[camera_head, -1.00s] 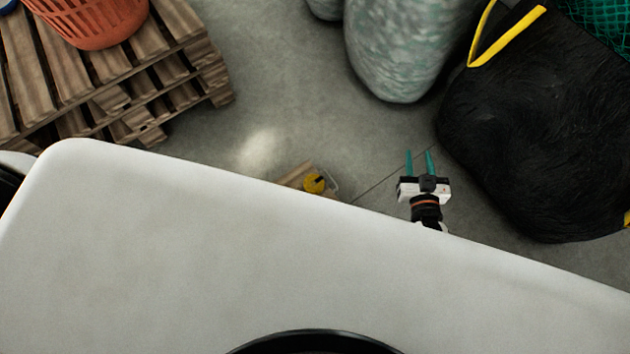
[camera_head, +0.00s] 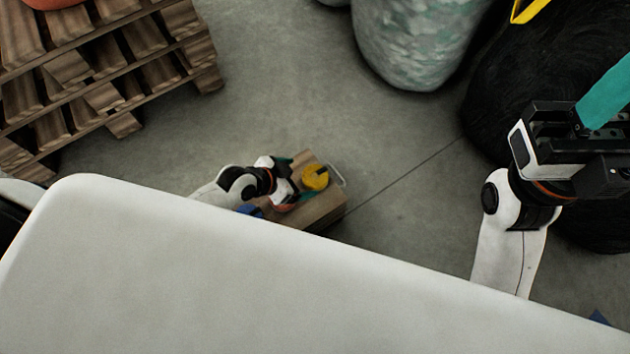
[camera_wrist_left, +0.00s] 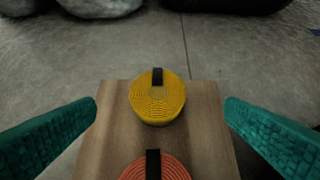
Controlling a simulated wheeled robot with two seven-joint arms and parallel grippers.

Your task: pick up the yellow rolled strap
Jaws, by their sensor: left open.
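The yellow rolled strap (camera_head: 315,178) lies flat on a wooden block or box (camera_head: 322,205) beyond the white surface. In the left wrist view the yellow rolled strap (camera_wrist_left: 157,98) is a tight coil with a black band at its far edge. My left gripper (camera_head: 290,178) is just left of it in the head view. In the wrist view its teal fingers stand wide apart, one on each side of the strap and apart from it. My right gripper (camera_head: 605,105) is at the right edge, raised, with one teal finger showing; the other is hidden or out of frame.
An orange rolled strap (camera_wrist_left: 155,168) lies nearer on the same wood. The white surface (camera_head: 250,270) fills the foreground. A wooden pallet (camera_head: 110,75) stands at upper left, a grey-green sack (camera_head: 415,45) and a black bag (camera_head: 500,90) at upper right. Floor between is clear.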

